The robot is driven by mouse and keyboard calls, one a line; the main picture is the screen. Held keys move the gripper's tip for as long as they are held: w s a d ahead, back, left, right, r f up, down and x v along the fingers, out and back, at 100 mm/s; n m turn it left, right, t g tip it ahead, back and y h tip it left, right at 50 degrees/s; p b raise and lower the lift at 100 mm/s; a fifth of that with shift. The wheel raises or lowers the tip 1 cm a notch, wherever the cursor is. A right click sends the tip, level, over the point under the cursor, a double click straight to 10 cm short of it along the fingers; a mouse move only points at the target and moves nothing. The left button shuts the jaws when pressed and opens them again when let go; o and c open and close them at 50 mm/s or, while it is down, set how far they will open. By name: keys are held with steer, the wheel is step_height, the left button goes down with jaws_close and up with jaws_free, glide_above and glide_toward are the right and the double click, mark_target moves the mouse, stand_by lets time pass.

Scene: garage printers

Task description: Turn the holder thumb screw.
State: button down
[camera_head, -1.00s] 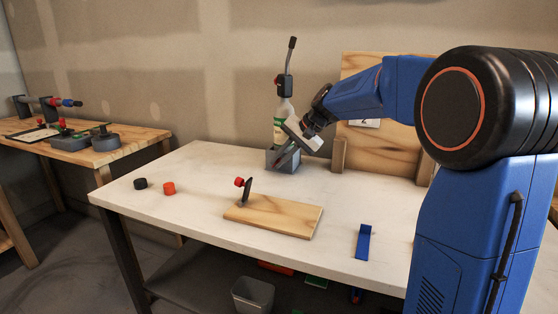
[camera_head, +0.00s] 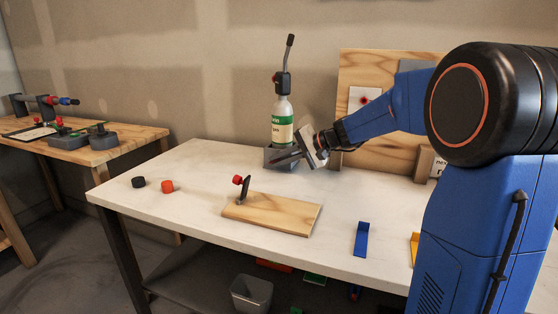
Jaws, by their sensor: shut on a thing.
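A bottle (camera_head: 281,120) with a green and cream label stands upright in a grey holder (camera_head: 268,154) at the back of the white table. A dark valve top with a lever (camera_head: 283,82) is on the bottle. My gripper (camera_head: 284,158) reaches in from the right, low at the front of the holder. Its dark fingers are shut on the holder thumb screw, which is too small and too covered by the fingers to make out.
A wooden board (camera_head: 275,213) with an upright dark piece and red knob (camera_head: 238,180) lies in front. Black (camera_head: 138,182) and orange (camera_head: 167,187) caps lie left, a blue strip (camera_head: 361,239) right. A wooden panel (camera_head: 352,80) stands behind my arm.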

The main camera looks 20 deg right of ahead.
steer(key=c, duration=1.9)
jaws_free()
steer(key=shift+c, duration=0.2)
steer(key=shift+d, duration=0.15)
steer(key=v, duration=1.7)
steer(key=shift+s, duration=0.15)
